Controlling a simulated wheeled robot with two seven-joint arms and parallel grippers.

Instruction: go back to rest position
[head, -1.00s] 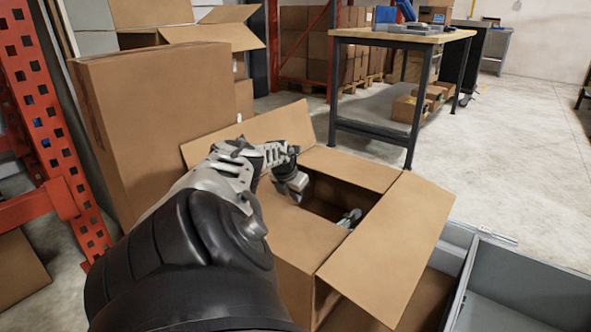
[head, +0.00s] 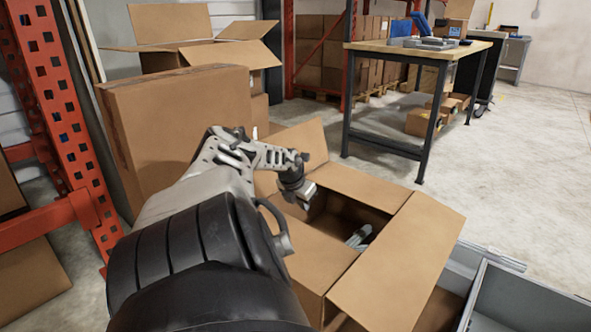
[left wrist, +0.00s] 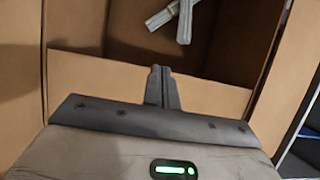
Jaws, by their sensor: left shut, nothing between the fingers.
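A pale grey-white item (head: 359,237) lies inside the box. It also shows in the left wrist view (left wrist: 178,18) beyond the fingertips, apart from them; I cannot tell exactly what it is. My right gripper is not in view.
A tall closed carton (head: 185,125) stands left of the open box, beside a red rack post (head: 62,125). A grey bin (head: 525,300) is at the lower right. A workbench (head: 420,50) stands behind. Open floor lies to the right.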

